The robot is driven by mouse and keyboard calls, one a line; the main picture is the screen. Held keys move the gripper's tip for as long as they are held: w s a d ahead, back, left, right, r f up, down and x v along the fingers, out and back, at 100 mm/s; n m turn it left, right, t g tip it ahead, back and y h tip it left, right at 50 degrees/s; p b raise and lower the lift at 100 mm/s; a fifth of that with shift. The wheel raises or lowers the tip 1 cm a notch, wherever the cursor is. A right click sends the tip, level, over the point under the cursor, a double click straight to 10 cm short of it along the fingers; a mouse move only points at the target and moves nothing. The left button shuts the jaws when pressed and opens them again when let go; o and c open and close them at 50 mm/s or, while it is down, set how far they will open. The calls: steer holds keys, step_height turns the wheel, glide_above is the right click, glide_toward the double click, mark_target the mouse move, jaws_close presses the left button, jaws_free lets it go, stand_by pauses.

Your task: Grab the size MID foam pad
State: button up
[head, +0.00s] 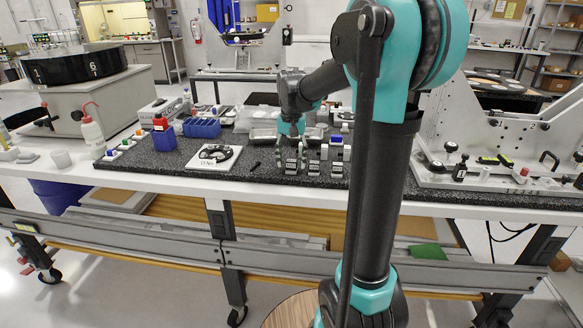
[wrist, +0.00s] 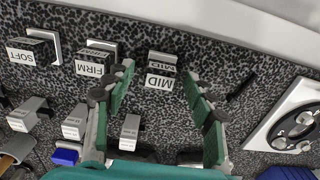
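The MID foam pad (wrist: 161,72) is a small dark block with a white label reading MID, upside down in the wrist view. It stands on the speckled dark mat, at the end of a row with the FIRM pad (wrist: 95,62) and the SOFT pad (wrist: 33,50). My gripper (wrist: 158,74) is open, with its green-lined fingers on either side of the MID pad in the picture. I see no clear contact, and the height gap is hard to judge. In the head view my gripper (head: 290,152) points down over the left end of the row.
Small labelled grey blocks (wrist: 75,122) stand between the pads and my wrist. A white plate with a black part (head: 215,157) lies left of the row in the head view. A blue bin (head: 201,128) and a red-capped bottle (head: 162,133) stand farther left.

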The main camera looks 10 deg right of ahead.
steer(key=c, duration=1.1)
